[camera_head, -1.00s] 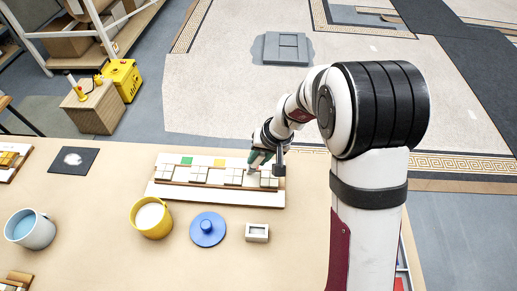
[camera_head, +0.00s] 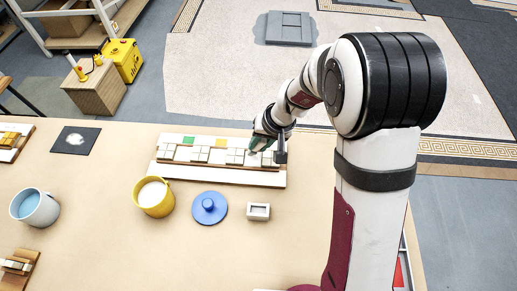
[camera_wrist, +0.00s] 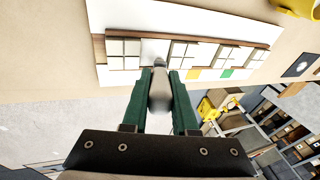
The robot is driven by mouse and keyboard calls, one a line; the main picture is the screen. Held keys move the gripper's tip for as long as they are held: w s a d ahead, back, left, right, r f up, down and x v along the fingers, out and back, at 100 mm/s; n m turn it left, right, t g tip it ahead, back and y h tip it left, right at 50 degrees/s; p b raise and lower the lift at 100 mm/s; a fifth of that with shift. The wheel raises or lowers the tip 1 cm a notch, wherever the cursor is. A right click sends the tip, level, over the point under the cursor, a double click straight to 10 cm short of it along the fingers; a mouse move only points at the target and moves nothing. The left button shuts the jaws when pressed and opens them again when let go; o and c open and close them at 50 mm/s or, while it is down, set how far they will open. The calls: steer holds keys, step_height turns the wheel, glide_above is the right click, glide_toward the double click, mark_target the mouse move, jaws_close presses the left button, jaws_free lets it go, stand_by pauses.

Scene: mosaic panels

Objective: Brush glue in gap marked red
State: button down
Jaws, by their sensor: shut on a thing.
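The mosaic panel (camera_head: 215,174) lies flat on the table, with groups of pale tiles separated by gaps. A green mark (camera_head: 188,140) and a yellow mark (camera_head: 220,143) sit along its far edge; they also show in the wrist view, green (camera_wrist: 226,73) and yellow (camera_wrist: 193,74). I see no red mark; my gripper hides part of that edge. My gripper (camera_head: 262,142), with green fingers, is shut on a grey brush (camera_wrist: 159,92). The brush's far end lies over a white gap (camera_wrist: 154,48) between two tile groups in the wrist view; contact cannot be told.
A yellow pot (camera_head: 140,203) of white stuff, a blue lid-like disc (camera_head: 209,208) and a small white box (camera_head: 258,211) stand in front of the panel. A pale blue pot (camera_head: 35,207) and a dark square (camera_head: 75,140) are at left. Bare table lies between.

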steer(key=shift+w, duration=1.25)
steer(key=shift+w+d, duration=0.1)
steer(key=shift+d, duration=0.2)
steer(key=shift+s+d+f, duration=0.3)
steer(key=shift+s+d, duration=0.05)
steer(key=shift+s, duration=2.7)
steer(key=shift+w, duration=1.25)
steer(key=shift+w+r, duration=0.15)
steer(key=shift+w, duration=0.3)
steer(key=shift+w+f, duration=0.3)
steer(key=shift+w, duration=0.25)
steer(key=shift+w+f, duration=0.3)
steer(key=shift+w, duration=0.25)
steer(key=shift+w+r, duration=0.15)
steer(key=shift+w, duration=0.15)
step_height(320, 180, up, 10)
steer(key=shift+f, duration=0.2)
steer(key=shift+s, duration=0.1)
